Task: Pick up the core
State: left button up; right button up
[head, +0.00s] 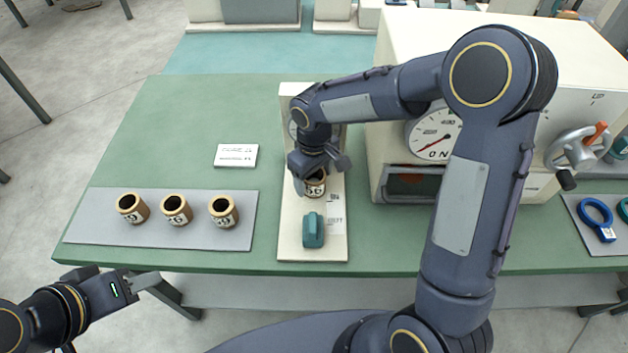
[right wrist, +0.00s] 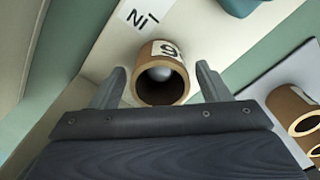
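One core (head: 314,184), a short brown tube with a white number label, stands on the white base plate of the small press-like stand. In the right wrist view this core (right wrist: 163,77) sits between the two fingers of my right gripper (right wrist: 163,88), with gaps on both sides. My right gripper (head: 322,168) is open around it in the head view and hides part of it. Three more cores stand in a row on a grey mat: left (head: 132,208), middle (head: 176,210) and right (head: 223,212). My left gripper (head: 144,281) is at lower left, off the table's front edge; its fingertips are unclear.
A teal block (head: 313,230) is on the white base plate (head: 290,247) in front of the core. A cream machine with a dial (head: 434,133) stands to the right. A white card (head: 236,155) lies on the green table. Blue rings (head: 595,212) lie at far right.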

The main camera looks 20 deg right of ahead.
jog(key=c, duration=0.9)
jog(key=shift+r, duration=0.1)
